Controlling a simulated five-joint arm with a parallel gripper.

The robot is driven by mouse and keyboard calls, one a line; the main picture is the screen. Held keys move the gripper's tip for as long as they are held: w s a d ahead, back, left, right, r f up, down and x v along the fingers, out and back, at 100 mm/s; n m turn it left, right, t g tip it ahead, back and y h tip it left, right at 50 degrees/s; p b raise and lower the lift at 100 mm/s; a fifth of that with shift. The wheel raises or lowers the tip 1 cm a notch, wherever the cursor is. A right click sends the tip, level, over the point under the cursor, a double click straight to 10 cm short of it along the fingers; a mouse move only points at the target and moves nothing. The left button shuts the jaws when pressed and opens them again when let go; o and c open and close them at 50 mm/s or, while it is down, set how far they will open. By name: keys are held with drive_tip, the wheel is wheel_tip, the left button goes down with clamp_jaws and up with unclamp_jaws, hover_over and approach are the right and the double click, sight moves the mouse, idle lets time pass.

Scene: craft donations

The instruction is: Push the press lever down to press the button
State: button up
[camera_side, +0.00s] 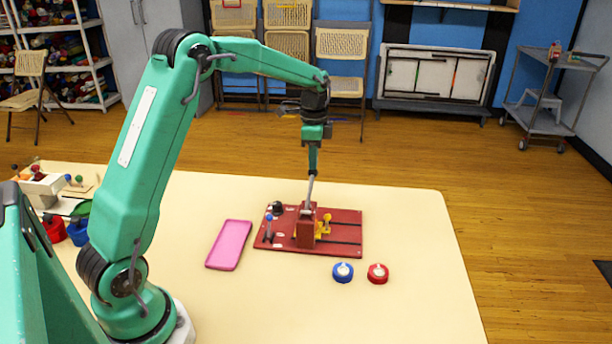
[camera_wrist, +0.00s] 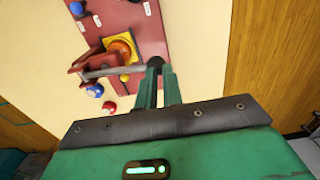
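The press (camera_side: 306,232) is a red block on a dark red board (camera_side: 346,246). Its grey lever (camera_side: 310,189) stands steeply raised, leaning slightly right. In the wrist view the lever (camera_wrist: 115,70) runs from the red press (camera_wrist: 86,70) to a dark knob (camera_wrist: 155,60). The orange button (camera_wrist: 121,48) sits on a yellow base beside the lever. My gripper (camera_side: 312,172) points down at the lever's top. In the wrist view my gripper (camera_wrist: 159,68) has its two fingers close together with their tips at the knob. Whether they grip it is unclear.
A pink tray (camera_side: 229,245) lies left of the board. A blue round piece (camera_side: 343,272) and a red one (camera_side: 377,273) lie in front of it. A small blue knob (camera_side: 268,217) stands at the board's left. The table's right side is clear.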

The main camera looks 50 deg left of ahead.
idle(0.4)
wheel_tip(320, 180, up, 8)
drive_tip(key=shift+r, duration=0.2)
idle(1.0)
idle(1.0)
